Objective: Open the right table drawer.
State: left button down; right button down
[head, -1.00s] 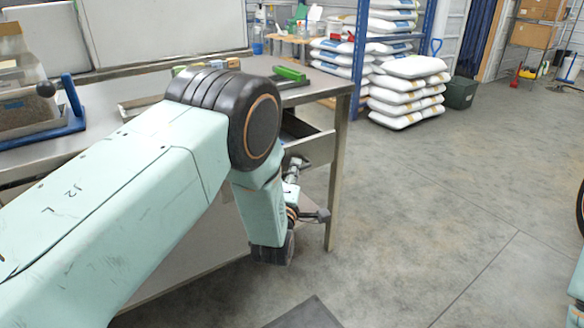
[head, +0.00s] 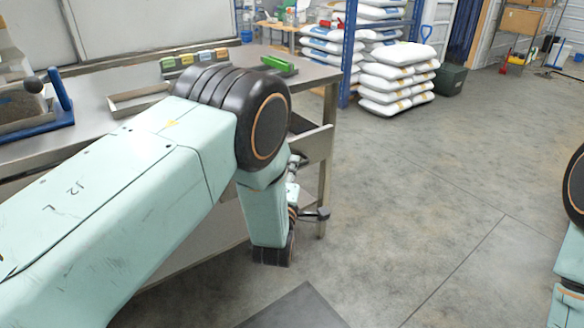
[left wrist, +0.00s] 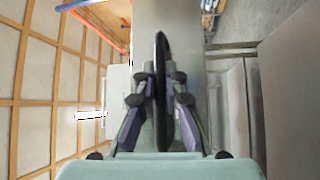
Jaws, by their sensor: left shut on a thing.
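The right table drawer (head: 314,146) stands partly pulled out under the right end of the steel workbench (head: 110,135). Its grey front also shows in the left wrist view (left wrist: 182,35), with a dark bar handle (left wrist: 161,48) running upright in the picture. My left gripper (left wrist: 160,88) has its two fingers closed around that handle, one on each side. In the head view my left forearm hides most of the drawer front and the fingertips. My right gripper is out of view; only part of my right arm shows at the right edge.
White sacks (head: 398,80) and a dark green bin (head: 451,79) stand behind. The floor right of the bench is clear.

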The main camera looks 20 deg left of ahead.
pick_arm(q)
jog(key=c, duration=1.4)
grip_release()
jog(key=s+d+f, duration=0.1)
jog(key=s, duration=1.1)
jog(key=shift+d+f, duration=0.2)
jog(key=shift+f, duration=0.15)
jog(key=shift+w, duration=0.1)
